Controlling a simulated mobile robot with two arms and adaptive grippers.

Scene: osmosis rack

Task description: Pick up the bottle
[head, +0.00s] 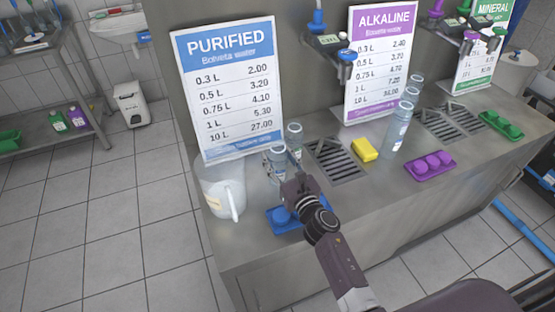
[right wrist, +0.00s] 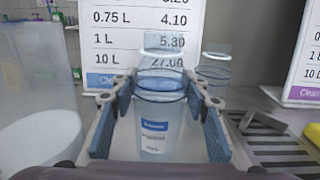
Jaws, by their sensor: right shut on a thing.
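A clear bottle (head: 276,164) with a blue and white label stands upright on the counter under the PURIFIED sign; it also shows in the right wrist view (right wrist: 156,132). My right gripper (head: 289,176) is shut on this bottle, with one blue-padded finger on each side of it in the right wrist view (right wrist: 160,120). In the head view the gripper hides part of the bottle. A second clear bottle (head: 294,138) stands just behind and to the right, apart from the fingers. My left gripper is not in view.
A clear pitcher (head: 222,188) stands close on the left. A blue tray (head: 283,219) lies in front, partly under my arm. A drain grate (head: 338,160), yellow sponge (head: 364,150), taller bottles (head: 397,130) and purple tray (head: 430,165) lie to the right. The PURIFIED sign (head: 228,90) stands behind.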

